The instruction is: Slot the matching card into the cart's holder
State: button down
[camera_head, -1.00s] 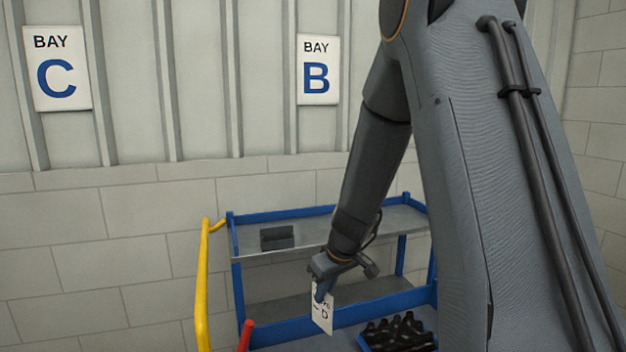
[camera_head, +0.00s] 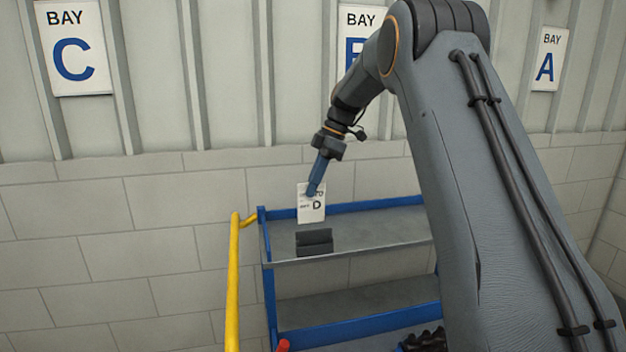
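My gripper (camera_head: 312,190) is shut on a white card (camera_head: 312,210) with a "D" and smaller print on it. It holds the card upright by its top edge. The black card holder (camera_head: 314,243) sits on the top shelf of the cart (camera_head: 380,229), near its left end. The card hangs just above the holder in the picture; whether it is directly over the slot or behind it, I cannot tell. The cart has blue rails and grey shelves. My arm hides the right part of the cart.
A yellow handle (camera_head: 233,285) rises at the cart's left end. A red thing (camera_head: 283,345) and dark bottle-like shapes (camera_head: 425,340) show low down. Wall signs read Bay C (camera_head: 73,47), Bay A (camera_head: 546,58) and a partly hidden one (camera_head: 358,35). The top shelf is clear beside the holder.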

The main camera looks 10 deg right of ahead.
aim_at(316, 218)
jog(key=shift+d+f+b, duration=0.2)
jog(key=shift+f+b, duration=0.8)
jog(key=shift+f, duration=1.25)
jog(key=shift+d+f+b, duration=0.15)
jog(key=shift+f+b, duration=0.85)
jog(key=shift+f, duration=1.2)
jog(key=shift+d+f+b, duration=0.15)
jog(key=shift+f+b, duration=0.35)
jog(key=shift+f, duration=0.4)
jog(key=c, duration=1.9)
grip_release()
